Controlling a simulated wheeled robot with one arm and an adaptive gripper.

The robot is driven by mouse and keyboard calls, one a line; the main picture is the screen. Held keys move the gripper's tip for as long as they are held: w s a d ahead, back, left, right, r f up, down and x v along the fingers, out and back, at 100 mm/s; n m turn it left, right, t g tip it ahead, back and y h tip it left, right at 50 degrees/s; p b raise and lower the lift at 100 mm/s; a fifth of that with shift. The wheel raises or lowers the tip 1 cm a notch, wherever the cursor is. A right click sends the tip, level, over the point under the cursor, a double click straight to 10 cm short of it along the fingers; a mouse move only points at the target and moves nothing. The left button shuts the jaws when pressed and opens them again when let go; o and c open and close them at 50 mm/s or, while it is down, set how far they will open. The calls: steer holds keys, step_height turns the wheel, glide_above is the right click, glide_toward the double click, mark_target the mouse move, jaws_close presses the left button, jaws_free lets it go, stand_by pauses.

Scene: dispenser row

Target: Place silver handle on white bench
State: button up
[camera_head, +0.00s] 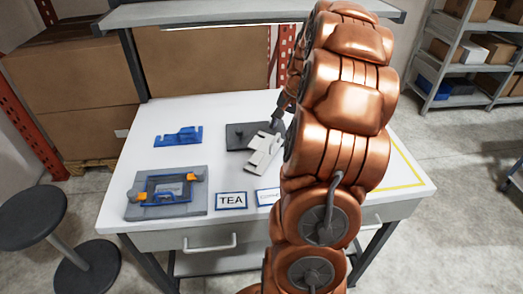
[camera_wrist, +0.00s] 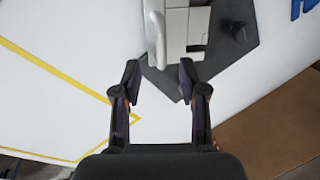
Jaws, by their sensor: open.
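A silver-grey part (camera_head: 262,154), which looks like the silver handle, leans over or lies on a dark plate (camera_head: 240,134) on the white bench (camera_head: 225,106). In the wrist view the silver-grey part (camera_wrist: 178,28) is at the top centre over the dark plate (camera_wrist: 222,60). My gripper (camera_wrist: 158,72) is open and empty, its fingertips apart, just short of the part's near end in that picture. I cannot tell how high above the bench it is. In the head view my copper arm hides some of the bench, and my gripper is mostly hidden behind it.
A blue bracket (camera_head: 178,136) and a grey dispenser base with a blue frame and orange clips (camera_head: 168,192) are on the left. A TEA label (camera_head: 231,200) lies at the front. A yellow outline (camera_wrist: 70,75) marks a clear bench area. A shelf (camera_head: 230,12) overhangs the back.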

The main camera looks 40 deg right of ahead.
mark_target(276, 137)
steer(key=shift+p+x, duration=1.3)
steer(key=shift+x, duration=1.75)
steer(key=shift+a+r, duration=0.1)
steer(key=shift+a, duration=0.05)
jaws_close()
